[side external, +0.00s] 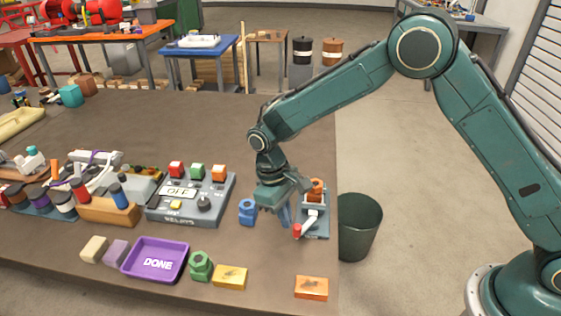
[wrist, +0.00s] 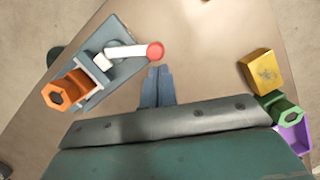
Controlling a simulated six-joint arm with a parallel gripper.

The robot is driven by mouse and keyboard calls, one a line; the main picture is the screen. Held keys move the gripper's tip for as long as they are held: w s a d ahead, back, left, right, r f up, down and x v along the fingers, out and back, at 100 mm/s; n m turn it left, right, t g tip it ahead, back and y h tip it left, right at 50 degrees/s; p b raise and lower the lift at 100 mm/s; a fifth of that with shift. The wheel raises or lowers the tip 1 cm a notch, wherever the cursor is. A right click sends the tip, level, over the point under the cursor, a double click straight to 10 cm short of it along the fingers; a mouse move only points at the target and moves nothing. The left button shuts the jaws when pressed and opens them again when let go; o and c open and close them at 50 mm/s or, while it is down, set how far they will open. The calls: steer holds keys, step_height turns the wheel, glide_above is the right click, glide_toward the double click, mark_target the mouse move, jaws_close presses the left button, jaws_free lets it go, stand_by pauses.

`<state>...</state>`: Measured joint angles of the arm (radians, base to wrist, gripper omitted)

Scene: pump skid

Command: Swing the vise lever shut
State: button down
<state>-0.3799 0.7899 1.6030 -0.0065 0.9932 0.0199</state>
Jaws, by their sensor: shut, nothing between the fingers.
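The vise (side external: 314,222) sits on a grey base plate near the table's right edge, with an orange hex nut-like part (side external: 315,189) at its far end. Its white lever with a red knob (side external: 297,230) points toward the front left in the side view. In the wrist view the vise plate (wrist: 84,92) lies at upper left, and the white lever (wrist: 127,52) reaches right to its red knob. My gripper (side external: 286,222) is shut and empty, just left of the vise. In the wrist view its fingertips (wrist: 158,72) are together just below the red knob, seemingly apart from it.
A blue nut-like part (side external: 247,212) stands close left of my gripper. A relay box (side external: 190,199) is further left. A purple tray (side external: 155,259), green part (side external: 201,266), yellow box (side external: 230,277) and orange box (side external: 311,287) lie in front. A bin (side external: 359,226) stands beyond the right edge.

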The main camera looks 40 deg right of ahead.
steer(key=shift+s+a+n, duration=0.1)
steer(key=shift+s+n, duration=0.35)
steer(key=shift+n, duration=0.25)
stand_by(0.6)
steer(key=shift+s+n+t+h, duration=0.35)
steer(key=shift+s+n, duration=0.6)
steer(key=shift+n, duration=0.45)
steer(key=s+n, duration=0.1)
steer(key=n, duration=0.1)
steer(key=shift+s+d+n+h, duration=0.25)
steer(key=shift+s+n+h, duration=0.1)
steer(key=shift+n, duration=0.05)
steer(key=n, duration=0.1)
steer(key=s+d+n+t, duration=0.1)
steer(key=shift+s+n, duration=0.25)
steer(key=shift+n, duration=0.05)
steer(key=shift+s+d+n+t, duration=0.15)
steer(key=shift+s+d+n, duration=0.15)
steer(key=shift+n, duration=0.3)
steer(key=shift+s+d+n+t, duration=0.15)
steer(key=shift+s+n, duration=0.1)
steer(key=shift+n, duration=0.35)
steer(key=shift+s+d, duration=0.25)
steer(key=shift+d, duration=0.05)
steer(key=shift+s+d, duration=0.1)
steer(key=shift+d, duration=0.05)
